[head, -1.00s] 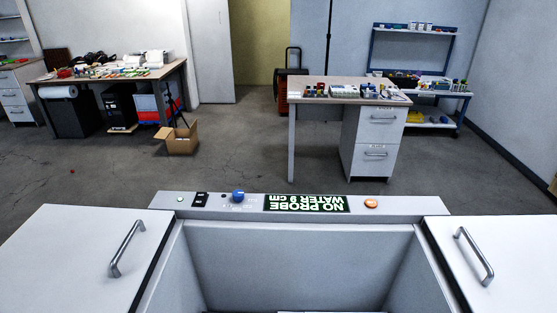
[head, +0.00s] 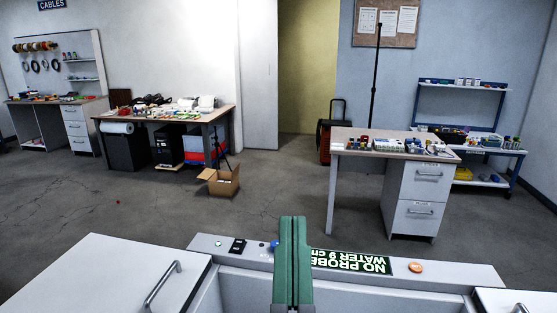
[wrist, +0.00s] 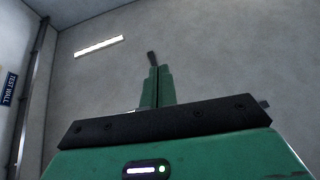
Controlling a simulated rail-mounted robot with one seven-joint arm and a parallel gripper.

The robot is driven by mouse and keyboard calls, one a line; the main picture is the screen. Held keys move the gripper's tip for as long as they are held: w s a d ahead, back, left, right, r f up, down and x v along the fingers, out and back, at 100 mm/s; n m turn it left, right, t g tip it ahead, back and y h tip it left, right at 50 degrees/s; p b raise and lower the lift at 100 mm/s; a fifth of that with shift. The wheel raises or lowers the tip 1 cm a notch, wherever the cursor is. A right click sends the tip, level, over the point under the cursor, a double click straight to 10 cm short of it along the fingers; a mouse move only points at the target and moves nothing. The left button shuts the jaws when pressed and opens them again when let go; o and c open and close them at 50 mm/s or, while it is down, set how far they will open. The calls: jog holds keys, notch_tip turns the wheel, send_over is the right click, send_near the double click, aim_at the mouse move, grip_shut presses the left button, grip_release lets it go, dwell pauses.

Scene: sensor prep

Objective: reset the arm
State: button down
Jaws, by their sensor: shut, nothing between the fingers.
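My gripper (head: 293,222) is green and stands upright at the lower middle of the head view, in front of the grey tank. Its two fingers are together with only a thin dark seam between them, and they hold nothing.
The grey tank's rim strip (head: 455,278) carries an upside-down display (head: 350,262) reading "NO PROBE WATER 9 cm", an orange button (head: 416,267) and a blue knob. A desk with drawers (head: 415,200) stands beyond. A cardboard box (head: 222,182) sits on the otherwise open floor.

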jog(key=s+r+p, duration=0.1)
jog(key=r+p, duration=1.7)
jog(key=r, duration=0.1)
jog(key=s+a+r+t+y+p, duration=0.1)
jog(key=s+r+p, duration=0.1)
jog(key=r+p, duration=1.7)
jog(key=shift+a+r, duration=0.25)
jog(key=shift+r, duration=0.45)
